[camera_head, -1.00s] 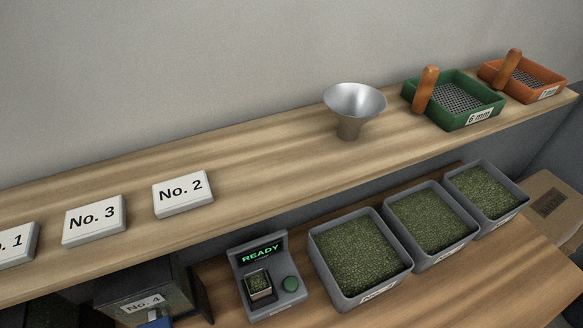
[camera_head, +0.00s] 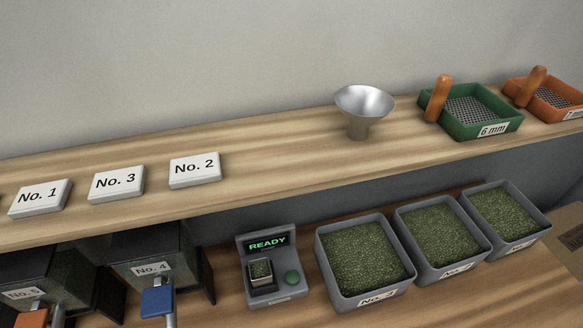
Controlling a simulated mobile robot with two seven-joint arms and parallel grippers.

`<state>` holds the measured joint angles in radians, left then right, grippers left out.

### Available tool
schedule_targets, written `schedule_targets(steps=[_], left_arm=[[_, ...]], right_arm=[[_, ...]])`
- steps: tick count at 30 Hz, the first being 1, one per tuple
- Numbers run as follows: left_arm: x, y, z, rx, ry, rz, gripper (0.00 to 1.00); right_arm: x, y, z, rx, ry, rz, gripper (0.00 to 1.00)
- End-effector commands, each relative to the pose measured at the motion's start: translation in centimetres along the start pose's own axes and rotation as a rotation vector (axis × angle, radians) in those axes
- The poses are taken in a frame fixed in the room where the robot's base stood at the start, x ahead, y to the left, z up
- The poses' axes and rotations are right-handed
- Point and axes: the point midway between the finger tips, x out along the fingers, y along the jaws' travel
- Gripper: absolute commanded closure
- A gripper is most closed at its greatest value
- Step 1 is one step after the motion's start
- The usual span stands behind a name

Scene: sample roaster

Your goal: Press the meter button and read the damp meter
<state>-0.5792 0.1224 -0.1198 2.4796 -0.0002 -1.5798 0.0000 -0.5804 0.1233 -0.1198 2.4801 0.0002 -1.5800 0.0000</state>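The damp meter (camera_head: 254,282) is a grey box on the lower wooden counter, left of the bean bins. Its dark screen (camera_head: 269,244) shows READY in green letters. A round green button (camera_head: 292,278) sits on its right side. A small sample cup (camera_head: 260,271) filled with green beans stands in the meter, left of the button. Neither of my grippers is in view, and nothing touches the meter.
Three grey bins of green beans (camera_head: 321,245) stand right of the meter. Dark hoppers, one labelled No. 4 (camera_head: 151,269), stand to its left with blue and orange handles. The shelf above holds number plates (camera_head: 195,170), a metal funnel (camera_head: 363,108) and green (camera_head: 468,130) and orange sieves.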

Motion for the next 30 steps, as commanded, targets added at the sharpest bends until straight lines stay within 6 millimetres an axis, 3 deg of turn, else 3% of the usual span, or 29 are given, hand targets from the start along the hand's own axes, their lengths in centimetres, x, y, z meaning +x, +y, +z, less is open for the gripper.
schedule_targets(steps=[2, 17, 30], left_arm=[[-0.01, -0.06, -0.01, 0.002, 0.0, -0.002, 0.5], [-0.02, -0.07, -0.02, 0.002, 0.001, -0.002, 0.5], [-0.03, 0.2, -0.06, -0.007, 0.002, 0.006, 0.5]], right_arm=[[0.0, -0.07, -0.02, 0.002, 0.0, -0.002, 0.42], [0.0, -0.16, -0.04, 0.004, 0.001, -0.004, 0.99], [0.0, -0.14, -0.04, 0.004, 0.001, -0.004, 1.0]])
